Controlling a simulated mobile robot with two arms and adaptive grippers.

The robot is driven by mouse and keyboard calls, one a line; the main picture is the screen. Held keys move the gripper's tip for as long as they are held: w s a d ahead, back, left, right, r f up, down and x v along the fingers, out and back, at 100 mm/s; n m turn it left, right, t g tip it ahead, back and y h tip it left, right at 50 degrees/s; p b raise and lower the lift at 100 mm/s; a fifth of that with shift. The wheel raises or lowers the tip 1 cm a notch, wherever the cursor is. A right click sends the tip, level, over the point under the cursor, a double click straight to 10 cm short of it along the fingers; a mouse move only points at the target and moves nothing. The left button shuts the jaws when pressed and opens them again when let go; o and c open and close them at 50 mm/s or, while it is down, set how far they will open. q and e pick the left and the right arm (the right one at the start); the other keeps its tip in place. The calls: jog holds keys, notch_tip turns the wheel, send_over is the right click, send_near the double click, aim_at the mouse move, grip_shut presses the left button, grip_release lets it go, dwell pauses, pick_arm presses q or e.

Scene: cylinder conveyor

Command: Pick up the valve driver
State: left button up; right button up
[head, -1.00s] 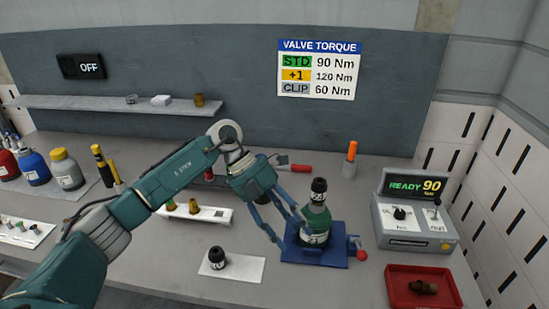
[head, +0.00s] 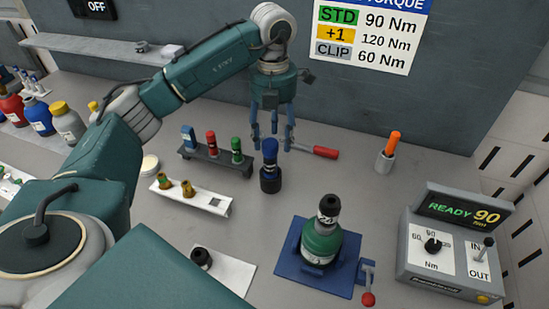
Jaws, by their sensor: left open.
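A blue-topped tool (head: 270,158), which looks like the valve driver, stands upright in a dark round holder (head: 270,181) near the middle of the table in the head view. My left gripper (head: 272,142) is open, its fingers pointing down just above and behind the tool's top. The fingers hold nothing; whether one touches the tool I cannot tell. A green cylinder (head: 322,241) with a dark valve (head: 328,209) on top stands on a blue clamp base (head: 290,264). My right gripper is out of view.
A red-handled tool (head: 325,152) lies right of the fingers. A dark rack (head: 217,160) of coloured pieces and a white tray (head: 218,205) stand to the left. An orange-handled tool (head: 393,144) and the torque console (head: 450,245) are to the right.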

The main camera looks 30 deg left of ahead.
aim_at(270, 159)
pick_arm(q)
jog(key=shift+s+a+f, duration=0.1)
jog(key=shift+s+f, duration=0.1)
jog(key=shift+f, duration=0.3)
jog(key=shift+s+f, duration=0.2)
jog(key=shift+f, duration=0.25)
jog(key=shift+f+p, duration=0.3)
jog(key=shift+p, duration=0.05)
jog(key=shift+w+f+p, duration=0.1)
jog(key=shift+f+p, duration=0.2)
jog(key=shift+f, duration=0.05)
notch_tip(270, 159, down, 4)
jog(key=shift+a+r+p, duration=0.1)
jog(key=shift+r+p, duration=0.1)
jog(key=shift+p, duration=0.85)
jog(key=shift+f, duration=0.55)
jog(key=c, duration=1.2)
jog(key=shift+r, duration=0.1)
grip_shut()
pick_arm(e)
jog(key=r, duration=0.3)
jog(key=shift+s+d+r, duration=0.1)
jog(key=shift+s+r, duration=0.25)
